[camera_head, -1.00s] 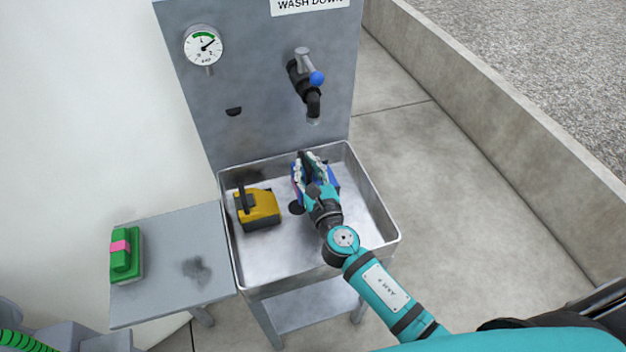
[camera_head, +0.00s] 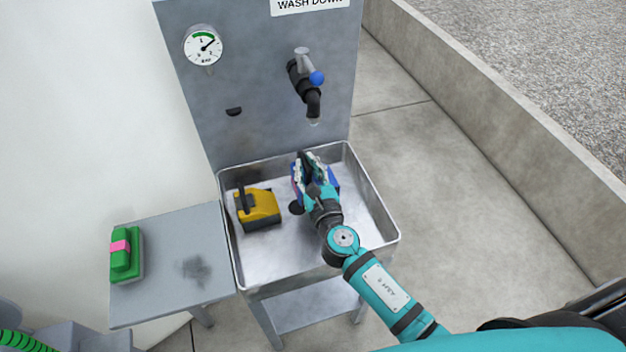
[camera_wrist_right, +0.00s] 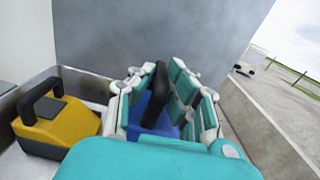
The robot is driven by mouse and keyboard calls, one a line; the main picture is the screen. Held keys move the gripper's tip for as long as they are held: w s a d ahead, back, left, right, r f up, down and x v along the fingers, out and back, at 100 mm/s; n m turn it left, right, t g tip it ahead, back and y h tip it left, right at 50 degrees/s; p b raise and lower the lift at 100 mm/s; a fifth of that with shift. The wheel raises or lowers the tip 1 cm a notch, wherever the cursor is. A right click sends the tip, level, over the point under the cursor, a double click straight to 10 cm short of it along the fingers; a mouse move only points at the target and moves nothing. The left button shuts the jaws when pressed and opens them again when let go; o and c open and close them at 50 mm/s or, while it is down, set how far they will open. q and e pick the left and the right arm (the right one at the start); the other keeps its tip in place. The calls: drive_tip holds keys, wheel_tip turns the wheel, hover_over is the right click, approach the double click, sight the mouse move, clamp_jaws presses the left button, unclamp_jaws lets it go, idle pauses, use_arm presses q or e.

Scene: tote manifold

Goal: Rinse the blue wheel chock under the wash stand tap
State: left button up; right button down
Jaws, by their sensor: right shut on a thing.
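The blue wheel chock (camera_head: 333,182) is in the metal sink basin (camera_head: 378,209), below the wash stand tap (camera_head: 311,97). My right gripper (camera_head: 310,168) is shut on it and hides most of it. In the right wrist view the blue chock (camera_wrist_right: 158,112) with its black handle (camera_wrist_right: 156,88) shows between the fingers of my right gripper (camera_wrist_right: 160,105). I cannot tell whether the chock touches the basin floor. The tap has a blue-ended handle (camera_head: 316,78), and I see no clear stream of water from it. My left gripper is not in view.
A yellow chock (camera_head: 260,208) with a black handle sits in the basin's left part, also in the right wrist view (camera_wrist_right: 55,130). A side table (camera_head: 160,300) at left holds a green-and-pink block (camera_head: 124,254). A gauge (camera_head: 204,45) is on the back panel.

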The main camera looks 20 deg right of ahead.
drive_tip(key=shift+s, duration=0.15)
idle(0.5)
drive_tip(key=shift+s+r, duration=0.2)
drive_tip(key=shift+s, duration=0.4)
drive_tip(key=s+r+p, duration=0.1)
drive_tip(key=s+r, duration=0.1)
drive_tip(key=s, duration=1)
drive_tip(key=shift+s+d+r, duration=0.25)
drive_tip(key=shift+r, duration=0.15)
